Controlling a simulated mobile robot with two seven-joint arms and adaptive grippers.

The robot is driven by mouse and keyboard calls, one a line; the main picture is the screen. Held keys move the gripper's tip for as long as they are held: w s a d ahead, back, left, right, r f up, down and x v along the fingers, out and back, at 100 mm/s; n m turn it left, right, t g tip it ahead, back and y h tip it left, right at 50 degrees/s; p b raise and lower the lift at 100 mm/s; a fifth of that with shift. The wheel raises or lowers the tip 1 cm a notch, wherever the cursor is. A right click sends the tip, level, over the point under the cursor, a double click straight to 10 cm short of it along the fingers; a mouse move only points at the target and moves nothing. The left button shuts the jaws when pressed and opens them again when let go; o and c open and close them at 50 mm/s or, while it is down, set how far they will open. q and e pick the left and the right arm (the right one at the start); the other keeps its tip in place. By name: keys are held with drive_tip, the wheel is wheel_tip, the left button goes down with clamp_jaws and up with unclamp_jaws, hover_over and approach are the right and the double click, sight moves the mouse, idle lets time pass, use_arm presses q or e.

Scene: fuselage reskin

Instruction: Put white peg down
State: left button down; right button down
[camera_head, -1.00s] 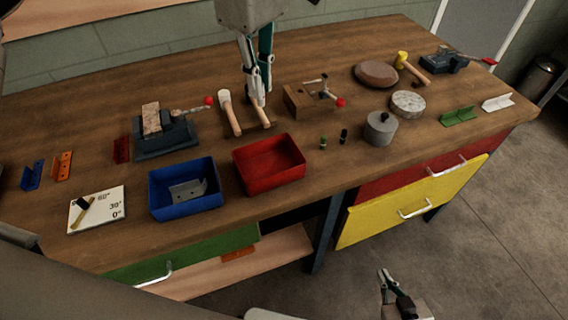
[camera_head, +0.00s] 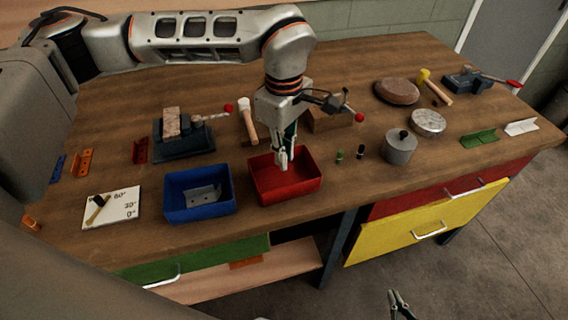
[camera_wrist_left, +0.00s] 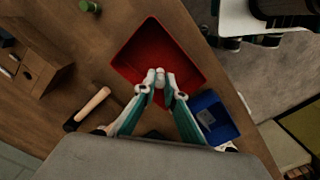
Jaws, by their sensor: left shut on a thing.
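My left gripper (camera_head: 284,160) points down into the red bin (camera_head: 262,193), with its fingertips at about rim height or just inside. It is shut on a small white peg (camera_wrist_left: 160,76), seen between the fingertips in the left wrist view, over the red floor of the bin. In the head view the peg hardly stands out from the pale fingertips. The bin floor that I can see holds nothing else. My right gripper (camera_head: 400,306) is low at the bottom edge, apart from the bench and cut off by the frame.
A blue bin (camera_head: 200,213) with a metal bracket stands just left of the red bin. A mallet (camera_head: 248,125) and a wooden block (camera_head: 330,122) lie behind.

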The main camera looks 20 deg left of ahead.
use_arm(q)
drive_tip(key=shift+f, duration=2.15)
drive_tip(key=shift+f, duration=0.2)
drive_tip(key=c, duration=2.1)
unclamp_jaws()
